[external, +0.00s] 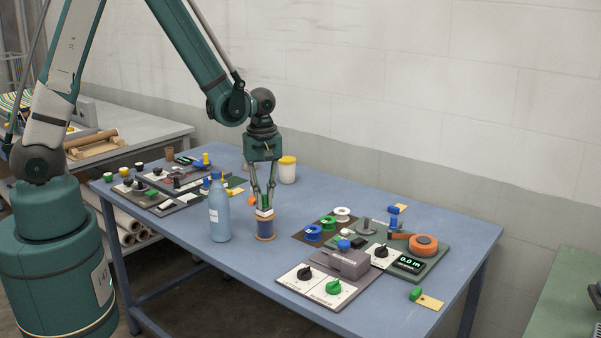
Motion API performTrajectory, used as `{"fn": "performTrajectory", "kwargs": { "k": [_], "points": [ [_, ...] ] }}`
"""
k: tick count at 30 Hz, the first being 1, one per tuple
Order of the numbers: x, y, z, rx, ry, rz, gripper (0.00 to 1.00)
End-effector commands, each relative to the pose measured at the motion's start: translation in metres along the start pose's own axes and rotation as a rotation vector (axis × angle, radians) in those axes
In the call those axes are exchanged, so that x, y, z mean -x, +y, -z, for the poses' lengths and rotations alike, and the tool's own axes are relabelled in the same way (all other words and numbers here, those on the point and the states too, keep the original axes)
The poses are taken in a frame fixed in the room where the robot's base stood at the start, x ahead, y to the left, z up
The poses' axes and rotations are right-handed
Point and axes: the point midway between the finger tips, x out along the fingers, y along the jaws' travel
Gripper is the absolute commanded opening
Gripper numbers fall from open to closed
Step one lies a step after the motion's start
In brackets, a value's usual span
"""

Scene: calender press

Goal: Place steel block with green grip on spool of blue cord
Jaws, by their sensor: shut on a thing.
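My gripper (264,204) points straight down near the middle of the blue table and is shut on the steel block with green grip (264,213). The fingers partly hide the green part. A spool of blue cord (265,229) with brownish ends stands upright on the table directly under the block. The block's lower face is at the spool's top; I cannot tell whether they touch or a thin gap is left.
A tall blue bottle (219,212) stands close left of the spool. A white jar with yellow lid (287,170) stands behind. A control panel with knobs, small spools and an orange reel (423,244) fills the right side. More panels (158,196) lie left. The front middle table is clear.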

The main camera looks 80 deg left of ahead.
Motion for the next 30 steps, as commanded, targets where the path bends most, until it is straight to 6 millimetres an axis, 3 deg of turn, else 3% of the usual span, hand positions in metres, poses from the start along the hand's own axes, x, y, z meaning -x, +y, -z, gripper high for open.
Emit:
{"fn": "performTrajectory", "kwargs": {
  "k": [9,10,13,30],
  "points": [
    [-0.0039,-0.0001,0.0,0.0,0.0,0.0,0.0],
    [-0.0035,-0.0001,0.0,0.0,0.0,0.0,0.15],
    [-0.0028,0.0,0.0,0.0,0.0,0.0,0.27],
    [0.0022,0.0,0.0,0.0,0.0,0.0,0.27]
  ]
}}
